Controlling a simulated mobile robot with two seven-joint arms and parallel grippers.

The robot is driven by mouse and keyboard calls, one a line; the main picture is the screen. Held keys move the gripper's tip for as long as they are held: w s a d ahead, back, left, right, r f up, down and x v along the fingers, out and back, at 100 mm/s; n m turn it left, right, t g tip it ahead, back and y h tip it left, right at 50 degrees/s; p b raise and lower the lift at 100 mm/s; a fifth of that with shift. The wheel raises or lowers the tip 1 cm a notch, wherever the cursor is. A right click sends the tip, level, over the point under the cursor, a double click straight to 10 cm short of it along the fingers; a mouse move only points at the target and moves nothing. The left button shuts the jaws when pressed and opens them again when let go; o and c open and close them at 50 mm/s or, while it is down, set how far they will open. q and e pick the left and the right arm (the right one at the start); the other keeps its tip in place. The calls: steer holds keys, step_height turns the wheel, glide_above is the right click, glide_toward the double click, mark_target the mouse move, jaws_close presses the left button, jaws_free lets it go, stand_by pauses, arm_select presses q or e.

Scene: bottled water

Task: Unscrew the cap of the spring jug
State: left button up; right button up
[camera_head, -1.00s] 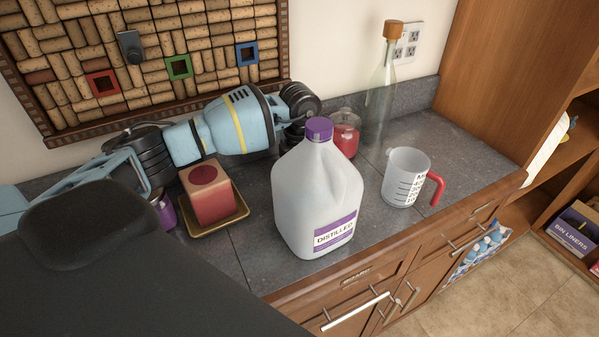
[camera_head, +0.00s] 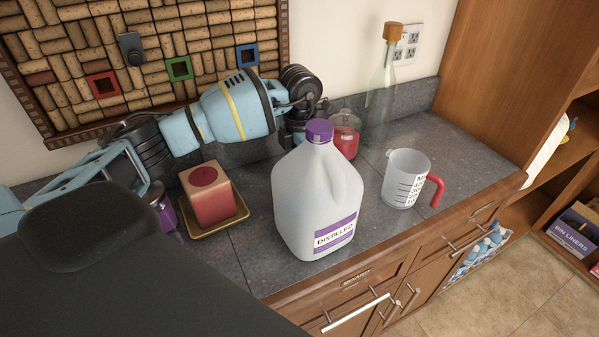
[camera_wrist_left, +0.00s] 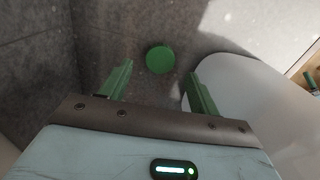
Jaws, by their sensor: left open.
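A large translucent jug (camera_head: 306,190) with a purple cap (camera_head: 320,131) and a label reading "DISTILLED" stands upright on the counter in the head view. No jug labelled spring shows there. In the left wrist view a round green cap (camera_wrist_left: 160,60) shows against grey counter; I cannot tell whether it sits on a jug. My left gripper (camera_wrist_left: 160,72) is open, its green fingers on either side of the line to the green cap, not touching it. In the head view its fingers are hidden behind the distilled jug. A pale rounded body (camera_wrist_left: 262,105) fills the right of the wrist view.
A measuring cup (camera_head: 405,178) with a red handle stands right of the jug. Behind are a jar with red contents (camera_head: 345,138) and a tall corked bottle (camera_head: 382,85). A red block candle (camera_head: 208,195) sits on a gold tray (camera_head: 228,222) at left. The counter's front right is clear.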

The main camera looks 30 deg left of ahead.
arm_select(q)
step_height(320, 180, up, 8)
stand_by(0.5)
